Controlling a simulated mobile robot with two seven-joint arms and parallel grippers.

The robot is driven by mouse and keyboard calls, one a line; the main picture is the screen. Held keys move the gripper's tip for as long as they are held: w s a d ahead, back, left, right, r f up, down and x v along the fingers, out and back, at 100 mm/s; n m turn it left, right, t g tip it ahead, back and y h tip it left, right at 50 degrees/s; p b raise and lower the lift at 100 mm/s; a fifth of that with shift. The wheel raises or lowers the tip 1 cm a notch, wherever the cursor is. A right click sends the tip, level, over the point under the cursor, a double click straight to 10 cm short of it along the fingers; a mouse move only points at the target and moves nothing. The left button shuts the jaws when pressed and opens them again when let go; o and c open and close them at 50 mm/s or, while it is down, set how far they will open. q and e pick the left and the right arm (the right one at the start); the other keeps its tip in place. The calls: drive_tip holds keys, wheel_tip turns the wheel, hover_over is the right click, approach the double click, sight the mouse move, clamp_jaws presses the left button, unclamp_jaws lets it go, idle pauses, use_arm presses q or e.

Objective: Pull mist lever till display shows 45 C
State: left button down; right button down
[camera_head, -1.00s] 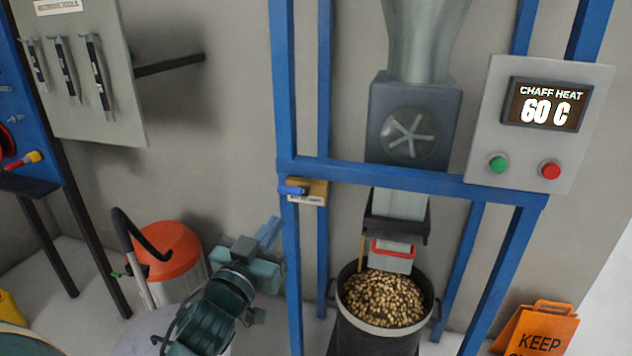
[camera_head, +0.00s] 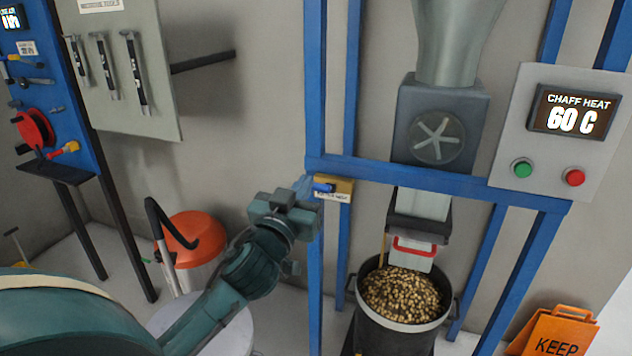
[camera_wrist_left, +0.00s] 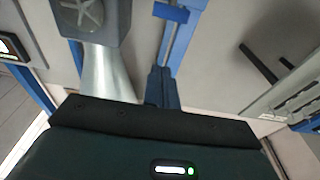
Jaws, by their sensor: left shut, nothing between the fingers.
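The mist lever is a small blue handle (camera_head: 323,188) on a brass-yellow block with a label that is too small to read surely. It is mounted on the blue frame, left of the machine. The display (camera_head: 574,112) reads "CHAFF HEAT 60 C". My left gripper (camera_head: 304,188) is shut and empty, its blue fingers just left of the lever; I cannot tell whether they touch it. In the left wrist view the shut fingers (camera_wrist_left: 162,88) point toward a blue post. My right gripper is not in view.
The blue frame (camera_head: 440,180) surrounds the chute and fan housing. A pot of pellets (camera_head: 402,295) stands below. Green (camera_head: 522,168) and red (camera_head: 574,177) buttons sit under the display. An orange-topped canister (camera_head: 195,240) and an orange sign (camera_head: 555,335) stand on the floor.

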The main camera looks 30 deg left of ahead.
use_arm(q)
drive_tip(key=r+p, duration=0.1)
hover_over(316, 184)
drive_tip(key=s, duration=0.1)
drive_tip(key=f, duration=0.2)
drive_tip(key=d+f, duration=0.1)
drive_tip(key=f, duration=0.1)
drive_tip(key=shift+s, duration=0.25)
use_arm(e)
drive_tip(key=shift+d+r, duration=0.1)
